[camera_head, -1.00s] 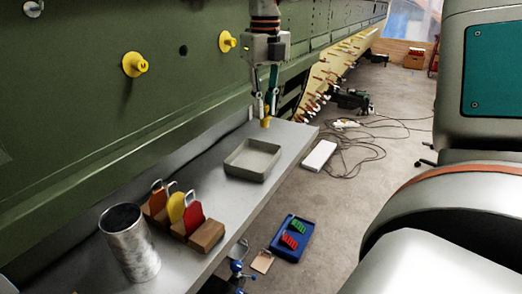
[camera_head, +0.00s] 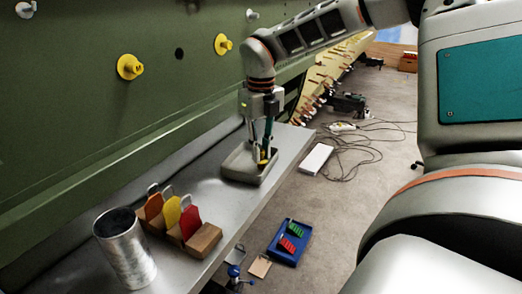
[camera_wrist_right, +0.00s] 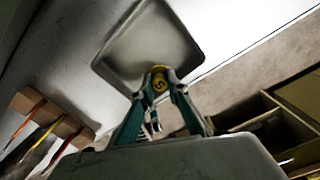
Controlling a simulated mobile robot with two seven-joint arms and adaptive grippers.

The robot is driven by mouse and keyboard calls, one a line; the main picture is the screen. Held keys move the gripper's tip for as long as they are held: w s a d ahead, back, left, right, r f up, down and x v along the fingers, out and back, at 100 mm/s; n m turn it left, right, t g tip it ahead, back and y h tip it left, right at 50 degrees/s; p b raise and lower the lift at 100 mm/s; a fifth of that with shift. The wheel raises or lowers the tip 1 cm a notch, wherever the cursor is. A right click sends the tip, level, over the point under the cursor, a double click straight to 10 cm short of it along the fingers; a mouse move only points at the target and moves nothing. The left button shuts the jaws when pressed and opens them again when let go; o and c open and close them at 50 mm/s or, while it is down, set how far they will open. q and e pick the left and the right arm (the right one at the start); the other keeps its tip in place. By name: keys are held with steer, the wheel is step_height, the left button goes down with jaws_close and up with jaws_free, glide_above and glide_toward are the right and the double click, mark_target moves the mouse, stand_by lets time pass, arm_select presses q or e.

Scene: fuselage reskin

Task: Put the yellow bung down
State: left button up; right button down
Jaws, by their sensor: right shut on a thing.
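My right gripper (camera_head: 262,150) points down over the grey tray (camera_head: 238,175) on the metal shelf. It is shut on the yellow bung (camera_head: 263,155), which shows low between the fingertips, at the tray's right side. In the right wrist view the bung (camera_wrist_right: 159,80) sits between the two green-sided fingers, in front of the tray (camera_wrist_right: 150,25). I cannot tell whether the bung touches the tray floor. My left gripper is in neither view.
Two other yellow bungs (camera_head: 130,66) (camera_head: 222,44) sit in the green fuselage skin (camera_head: 90,110). A metal can (camera_head: 126,250) and a wooden block with red and yellow tags (camera_head: 203,241) stand nearer on the shelf (camera_head: 215,205). A blue tray (camera_head: 290,243) lies below, to the right.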

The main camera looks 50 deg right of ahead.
steer(key=shift+f, duration=0.1)
steer(key=c, duration=2)
jaws_free()
steer(key=shift+o, duration=0.2)
steer(key=shift+w+r, duration=0.1)
steer(key=shift+r, duration=0.35)
step_height(320, 180, up, 11)
steer(key=shift+r, duration=0.2)
